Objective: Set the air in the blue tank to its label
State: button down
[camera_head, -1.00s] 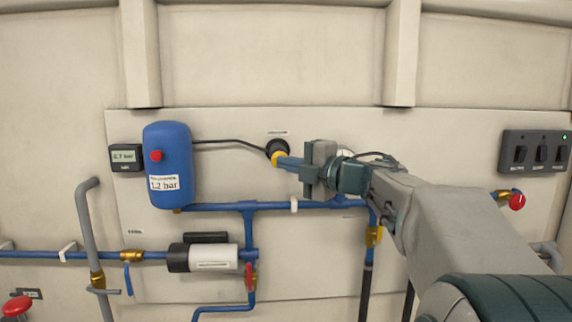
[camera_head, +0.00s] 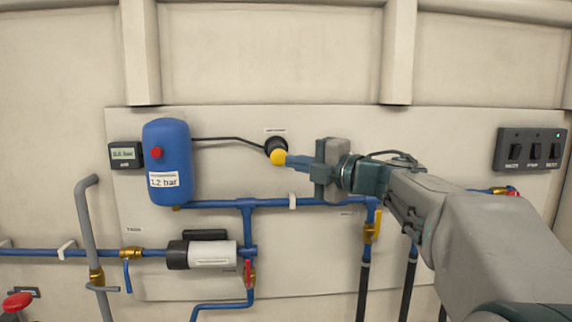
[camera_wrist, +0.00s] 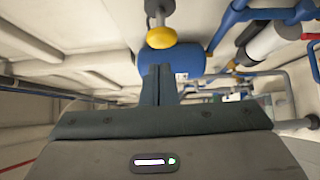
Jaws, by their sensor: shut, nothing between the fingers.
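The blue tank (camera_head: 167,135) hangs on the panel at left, with a red button on its front and a white label (camera_head: 164,180) reading 1.2 bar. A small display (camera_head: 125,153) to its left seems to read 0.8 bar, though the digits are blurred. A black hose runs right from the tank to a black fitting (camera_head: 276,145) with a round yellow button (camera_head: 278,157). My gripper (camera_head: 290,161) is shut and empty, its fingertips just right of the yellow button. The wrist view shows the button (camera_wrist: 177,55) close beyond the fingertips (camera_wrist: 159,68); contact is unclear.
Blue pipes (camera_head: 215,204) with brass valves run below the tank. A white-and-black cylinder (camera_head: 205,254) sits lower left. A switch panel (camera_head: 530,149) is at right. A red knob (camera_head: 17,303) is at the lower left edge. The wall above the fitting is clear.

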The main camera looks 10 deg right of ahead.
jog(key=b+v, duration=0.1)
jog(key=v, duration=0.6)
jog(key=shift+d+f, duration=0.15)
jog(key=shift+d, duration=0.05)
jog(key=shift+s, duration=0.1)
